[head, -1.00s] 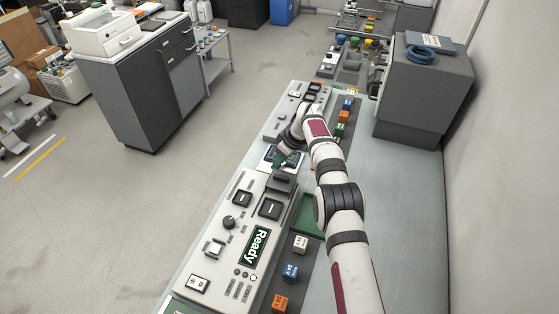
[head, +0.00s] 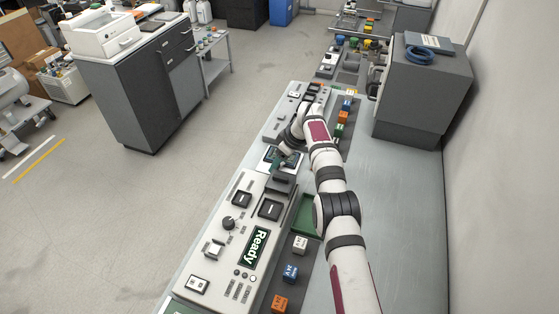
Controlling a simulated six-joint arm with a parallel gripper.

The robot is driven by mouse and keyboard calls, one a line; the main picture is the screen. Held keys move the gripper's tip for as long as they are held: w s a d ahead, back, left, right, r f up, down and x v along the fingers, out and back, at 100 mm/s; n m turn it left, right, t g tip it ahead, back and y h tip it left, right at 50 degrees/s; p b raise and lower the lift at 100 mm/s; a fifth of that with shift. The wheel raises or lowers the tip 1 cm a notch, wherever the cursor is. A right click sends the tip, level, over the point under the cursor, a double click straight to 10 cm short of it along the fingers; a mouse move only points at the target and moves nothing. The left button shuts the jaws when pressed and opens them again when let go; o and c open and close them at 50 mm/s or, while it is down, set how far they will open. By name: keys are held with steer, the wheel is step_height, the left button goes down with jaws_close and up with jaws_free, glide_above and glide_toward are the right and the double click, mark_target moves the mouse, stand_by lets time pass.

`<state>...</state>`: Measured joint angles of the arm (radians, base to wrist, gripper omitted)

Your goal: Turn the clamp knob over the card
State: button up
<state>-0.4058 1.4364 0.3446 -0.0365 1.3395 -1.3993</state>
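A dark green card (head: 269,154) lies on a white, frame-like spot in the middle of the bench panel. My arm reaches over the bench, and my gripper (head: 284,161) points down at the card's right part and hides some of it. The fingers are small and dark here, so I cannot tell whether they are open or shut, or touching anything. I cannot make out a clamp knob over the card; my gripper may hide it. A round black knob (head: 229,222) stands on the nearer control panel, apart from my gripper.
The nearer panel (head: 220,262) has a "Ready" display (head: 256,248) and several switches. White, blue and orange cubes line its right side. A grey cabinet (head: 422,95) stands at the back right. The bench top (head: 400,215) right of my arm is clear.

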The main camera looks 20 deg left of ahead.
steer(key=v, duration=1.5)
steer(key=shift+r, duration=0.4)
steer(key=shift+d, duration=0.15)
steer(key=s+a+m+t+h, duration=0.2)
steer(key=s+a+m+h, duration=0.15)
steer(key=m, duration=0.55)
steer(key=s+a+m+t+h, duration=0.1)
steer(key=s+a+m+h, duration=0.1)
steer(key=a+m, duration=0.5)
steer(key=w+d+f, duration=0.1)
steer(key=w+f, duration=0.1)
steer(key=f, duration=0.3)
steer(key=w+d+f+m, duration=0.1)
steer(key=w+f, duration=0.1)
steer(key=f, duration=0.2)
steer(key=w+d+f+m, duration=0.1)
steer(key=w+f, duration=0.1)
steer(key=f, duration=0.3)
steer(key=shift+f, duration=0.35)
jaws_close()
